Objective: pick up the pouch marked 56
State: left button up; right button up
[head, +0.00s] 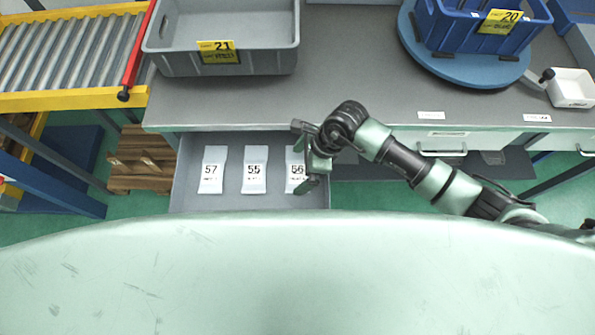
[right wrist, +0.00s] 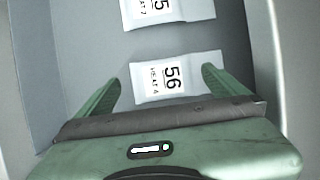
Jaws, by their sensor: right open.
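The pouch marked 56 (head: 296,172) is a small pale packet lying in an open grey drawer (head: 228,201), at the right of the row in the head view. My right gripper (head: 312,168) is over it and hides its right part. In the right wrist view the pouch marked 56 (right wrist: 173,77) lies between the two green fingers of my right gripper (right wrist: 162,88), which are apart with nothing clamped. I cannot tell how high the fingers are above the pouch. My left gripper is not in view.
Pouches marked 55 (head: 254,170) and 57 (head: 212,170) lie left of it in the drawer. A roller conveyor (head: 65,55) is at the left.

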aim_at(293, 174)
jog(key=x, duration=0.4)
jog(key=shift+w+f+p, duration=0.1)
jog(key=shift+f+p, duration=0.05)
jog(key=shift+p, duration=0.2)
jog(key=c, duration=1.2)
jog(key=shift+c, duration=0.4)
